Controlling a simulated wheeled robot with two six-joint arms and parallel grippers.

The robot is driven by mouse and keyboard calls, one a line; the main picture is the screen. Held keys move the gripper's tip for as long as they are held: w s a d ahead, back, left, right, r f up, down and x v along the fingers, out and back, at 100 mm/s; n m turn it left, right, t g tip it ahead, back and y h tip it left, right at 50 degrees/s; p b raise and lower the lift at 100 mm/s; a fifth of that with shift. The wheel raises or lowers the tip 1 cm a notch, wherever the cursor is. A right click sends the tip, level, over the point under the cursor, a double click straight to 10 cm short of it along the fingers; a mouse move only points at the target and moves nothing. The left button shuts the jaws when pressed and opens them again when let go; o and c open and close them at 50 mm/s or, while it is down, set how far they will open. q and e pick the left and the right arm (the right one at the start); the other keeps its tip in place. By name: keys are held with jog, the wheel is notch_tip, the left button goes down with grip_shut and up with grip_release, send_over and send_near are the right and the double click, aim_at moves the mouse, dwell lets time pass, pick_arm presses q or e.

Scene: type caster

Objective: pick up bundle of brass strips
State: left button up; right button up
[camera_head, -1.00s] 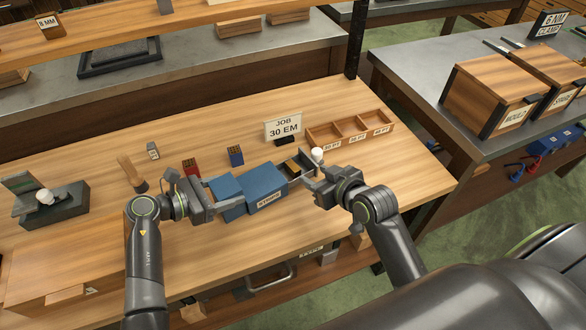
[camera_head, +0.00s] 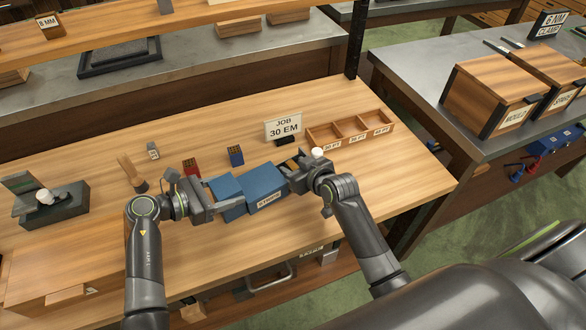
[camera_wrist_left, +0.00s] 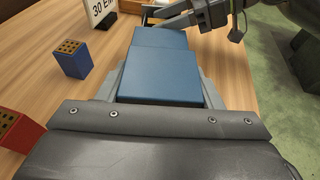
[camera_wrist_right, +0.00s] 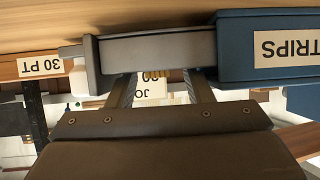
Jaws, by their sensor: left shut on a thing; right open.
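The blue box labelled STRIPS (camera_head: 265,197) lies on the wooden bench. My left gripper (camera_head: 222,196) is shut on its left end, with one finger along each side; the box also fills the left wrist view (camera_wrist_left: 158,75). A grey tray sticks out of the box's right end, seen large in the right wrist view (camera_wrist_right: 155,48). A small brass patch (camera_head: 293,163) shows inside it, mostly hidden by my right gripper (camera_head: 300,175). That gripper is open at the tray, and its fingers (camera_wrist_right: 160,80) stand apart at the tray's side. I cannot tell whether they touch the strips.
A JOB 30 EM sign (camera_head: 283,127) stands behind the box. A wooden tray with three compartments (camera_head: 322,136) is at the back right. Red (camera_head: 191,168) and blue (camera_head: 236,155) blocks stand behind my left gripper. The bench's right end is clear.

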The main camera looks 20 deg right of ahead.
grip_shut()
dwell(0.3)
jog(key=shift+r, duration=0.1)
notch_tip(320, 180, up, 10)
dwell(0.5)
dwell(0.3)
pick_arm(q)
jog(key=o, duration=1.1)
